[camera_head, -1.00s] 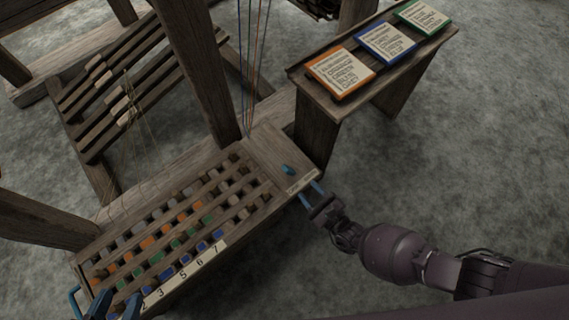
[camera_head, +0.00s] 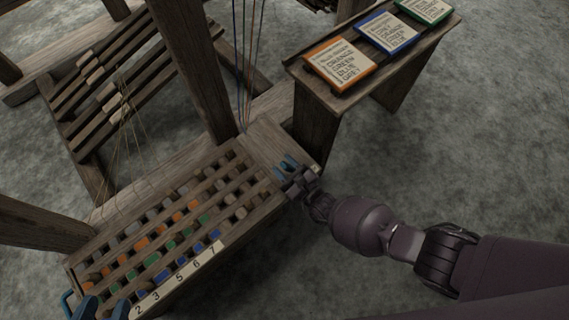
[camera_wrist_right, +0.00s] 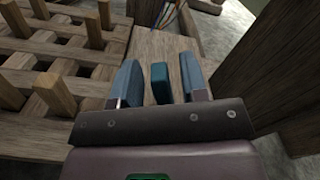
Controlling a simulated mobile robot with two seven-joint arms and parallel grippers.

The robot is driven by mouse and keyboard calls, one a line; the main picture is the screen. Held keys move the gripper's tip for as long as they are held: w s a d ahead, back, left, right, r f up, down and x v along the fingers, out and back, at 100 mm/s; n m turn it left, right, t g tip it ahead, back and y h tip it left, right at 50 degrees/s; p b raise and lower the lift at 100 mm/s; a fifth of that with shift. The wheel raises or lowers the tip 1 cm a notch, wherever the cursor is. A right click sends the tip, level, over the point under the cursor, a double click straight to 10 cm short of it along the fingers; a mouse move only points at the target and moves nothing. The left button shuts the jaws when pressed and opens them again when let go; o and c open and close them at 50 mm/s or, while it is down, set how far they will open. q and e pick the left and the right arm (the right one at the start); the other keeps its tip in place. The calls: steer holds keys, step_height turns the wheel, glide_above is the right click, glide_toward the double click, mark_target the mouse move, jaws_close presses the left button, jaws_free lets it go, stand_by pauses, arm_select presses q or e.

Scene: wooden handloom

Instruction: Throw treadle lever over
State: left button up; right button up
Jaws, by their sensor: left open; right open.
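The treadle lever is a short teal lever (camera_wrist_right: 160,83) on a wooden end panel (camera_head: 265,140) of the loom's treadle bed. My right gripper (camera_head: 285,166) is open, with one blue finger on each side of the lever. In the right wrist view the right gripper (camera_wrist_right: 160,82) shows narrow gaps between both fingers and the lever, so it is not gripped. The lever's base is partly hidden behind the gripper. My left gripper (camera_head: 103,306) is open and partly cut off at the bottom left, near the bed's numbered front edge.
The slatted treadle bed holds rows of orange, green, blue and grey pegs (camera_head: 165,250) beside a number strip (camera_head: 180,278). A wooden post (camera_head: 195,70) rises behind. A shelf with an orange card (camera_head: 340,62) stands close behind the lever.

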steer(key=shift+w, duration=0.1)
jaws_close()
stand_by(0.4)
